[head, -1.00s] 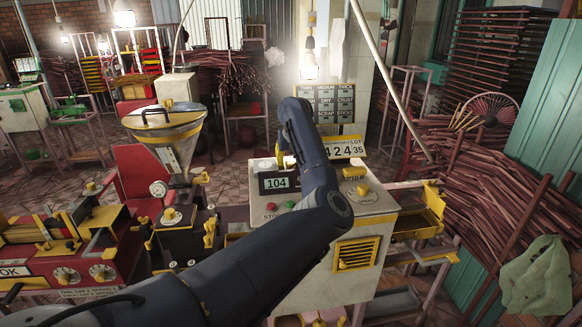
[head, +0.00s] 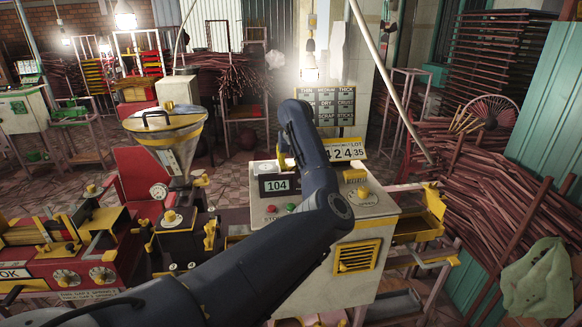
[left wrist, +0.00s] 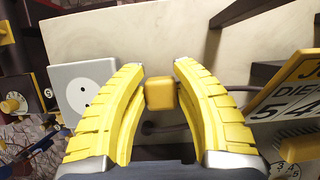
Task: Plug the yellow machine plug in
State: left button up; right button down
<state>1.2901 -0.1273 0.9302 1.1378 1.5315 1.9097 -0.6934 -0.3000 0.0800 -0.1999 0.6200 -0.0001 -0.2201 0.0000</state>
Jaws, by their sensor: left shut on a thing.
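In the left wrist view, my left gripper (left wrist: 160,88) has its yellow fingers shut on a small yellow block, the plug (left wrist: 160,94). A light grey socket plate (left wrist: 88,78) with two dark holes is to the left of the plug, on or against the pale machine face. The plug is apart from the plate in the picture. A dark cable shows behind the fingers. In the head view, my left arm reaches over the pale machine (head: 330,275) with the 104 display. Its gripper is mostly hidden behind the wrist, near the back of the machine top.
In the head view, a hopper machine (head: 172,150) and a red machine (head: 85,265) stand left. Bundles of sticks (head: 500,200) fill the right side.

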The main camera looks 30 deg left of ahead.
pick_arm(q)
notch_tip(320, 180, up, 20)
dwell(0.6)
jog(key=shift+f, duration=0.15)
